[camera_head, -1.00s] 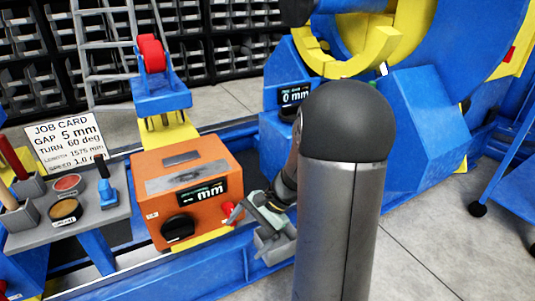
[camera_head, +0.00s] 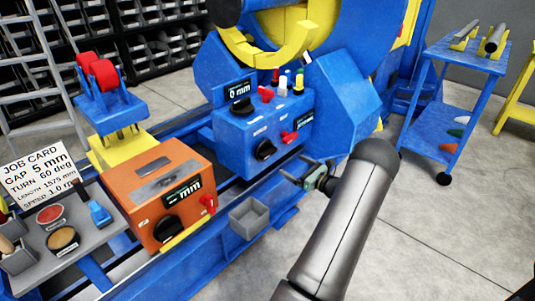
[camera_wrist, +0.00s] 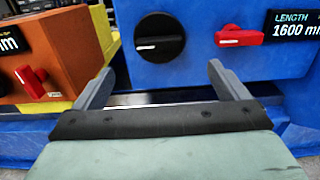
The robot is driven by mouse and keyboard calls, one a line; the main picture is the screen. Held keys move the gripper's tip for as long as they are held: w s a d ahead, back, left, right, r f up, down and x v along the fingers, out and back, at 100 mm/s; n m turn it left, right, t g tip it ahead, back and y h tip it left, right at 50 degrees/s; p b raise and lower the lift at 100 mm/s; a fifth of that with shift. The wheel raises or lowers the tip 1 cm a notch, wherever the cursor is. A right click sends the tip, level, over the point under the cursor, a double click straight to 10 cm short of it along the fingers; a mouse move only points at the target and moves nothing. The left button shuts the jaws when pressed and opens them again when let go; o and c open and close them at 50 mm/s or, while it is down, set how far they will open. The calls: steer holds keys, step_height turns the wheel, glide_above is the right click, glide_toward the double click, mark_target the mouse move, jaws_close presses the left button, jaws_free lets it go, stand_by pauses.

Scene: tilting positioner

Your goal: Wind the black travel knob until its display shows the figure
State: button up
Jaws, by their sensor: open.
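A blue control box (camera_head: 232,150) carries a black knob (camera_head: 264,149) low on its front; I cannot read which knob is labelled travel. In the wrist view this knob (camera_wrist: 160,38) has a white mark pointing left, with a red lever (camera_wrist: 240,36) and a display (camera_wrist: 294,24) reading LENGTH 1600 mm to its right. Another black knob (camera_head: 241,104) sits higher, under a display (camera_head: 238,88) reading 0 mm. The orange box (camera_head: 142,199) has a black knob (camera_head: 168,229) and a partly readable mm display (camera_head: 182,195). My gripper (camera_head: 292,168) is open and empty, facing the lower blue-box knob, apart from it.
A job card (camera_head: 38,178) reads GAP 5 mm, TURN 60 deg, LENGTH 1575 mm. A grey open bin (camera_head: 249,217) lies below the gripper. Red levers and coloured buttons crowd the blue box's top. A blue cart (camera_head: 456,100) stands right; the floor between is clear.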

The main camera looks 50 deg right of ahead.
mark_target(271, 153)
steer(key=w, duration=0.4)
steer(key=w+b, duration=0.1)
steer(key=w, duration=0.4)
steer(key=w+b, duration=0.1)
steer(key=w, duration=0.3)
steer(key=shift+w+d, duration=0.2)
steer(key=shift+d, duration=0.1)
steer(key=c, duration=0.6)
